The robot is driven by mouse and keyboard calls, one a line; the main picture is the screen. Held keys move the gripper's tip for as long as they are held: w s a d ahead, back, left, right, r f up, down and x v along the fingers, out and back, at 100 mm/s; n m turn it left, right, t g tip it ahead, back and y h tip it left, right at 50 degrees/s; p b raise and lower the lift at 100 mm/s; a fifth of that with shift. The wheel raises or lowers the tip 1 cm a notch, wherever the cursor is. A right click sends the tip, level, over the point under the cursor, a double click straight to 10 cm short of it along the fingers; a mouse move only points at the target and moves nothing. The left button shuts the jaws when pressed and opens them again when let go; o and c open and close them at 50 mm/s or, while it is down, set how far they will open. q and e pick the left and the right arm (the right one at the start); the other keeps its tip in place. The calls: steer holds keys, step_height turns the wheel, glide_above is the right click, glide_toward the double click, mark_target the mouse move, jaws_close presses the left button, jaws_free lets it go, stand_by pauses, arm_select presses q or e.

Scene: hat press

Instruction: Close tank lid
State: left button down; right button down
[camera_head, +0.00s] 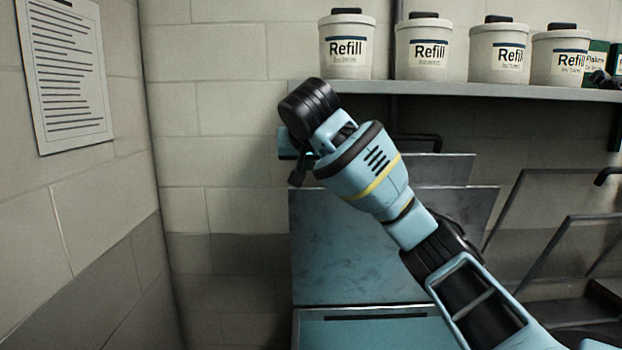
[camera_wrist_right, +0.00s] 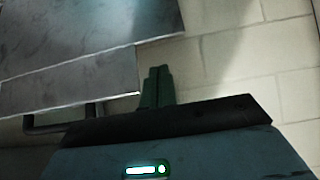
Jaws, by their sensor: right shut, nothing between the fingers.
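The tank (camera_head: 370,333) shows at the bottom of the head view as a teal box with a dark slot. A scuffed grey metal panel, which looks like the tank lid (camera_head: 335,250), stands upright above it, so the lid looks open. My right arm crosses in front and hides part of the panel. My right gripper (camera_head: 297,177) is by the panel's upper left edge, partly hidden by my wrist. In the right wrist view its fingers (camera_wrist_right: 157,86) are together and empty, beside the corner of a grey metal panel (camera_wrist_right: 80,80). I cannot tell whether they touch it. My left gripper is out of view.
A shelf (camera_head: 450,91) above holds several white Refill tubs (camera_head: 347,50). A dark bar (camera_head: 425,140) shows behind the panels, under the shelf. Metal rails (camera_head: 530,220) stand at the right. A paper notice (camera_head: 66,75) hangs on the left wall. The space left of the panel is clear.

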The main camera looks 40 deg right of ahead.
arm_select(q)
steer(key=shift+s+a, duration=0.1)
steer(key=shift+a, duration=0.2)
arm_select(e)
steer(key=shift+a, duration=0.15)
steer(key=x, duration=1)
steer(key=shift+s, duration=0.1)
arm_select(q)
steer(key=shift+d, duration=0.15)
arm_select(e)
steer(key=shift+f, duration=0.1)
